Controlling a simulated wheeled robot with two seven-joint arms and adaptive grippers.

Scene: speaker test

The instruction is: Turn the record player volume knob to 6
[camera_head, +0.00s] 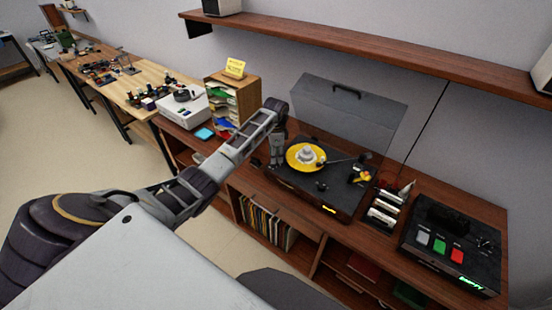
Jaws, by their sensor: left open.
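The black record player (318,198) stands on the wooden cabinet with its clear lid (350,115) raised. A yellow disc (293,157) with a pale centre lies on its platter. A small dark round knob (321,185) shows on its top near the front, and a small yellow lit mark (329,209) is on its front face. The knob's setting is too small to read. My left gripper (276,161) is open and points down at the player's left edge, beside the disc and apart from the knob. My right gripper is not in view.
A black box (450,262) with coloured buttons and a green display stands at the right. A white device (183,108) and paper organiser (246,92) are at the left. A shelf (380,48) runs above.

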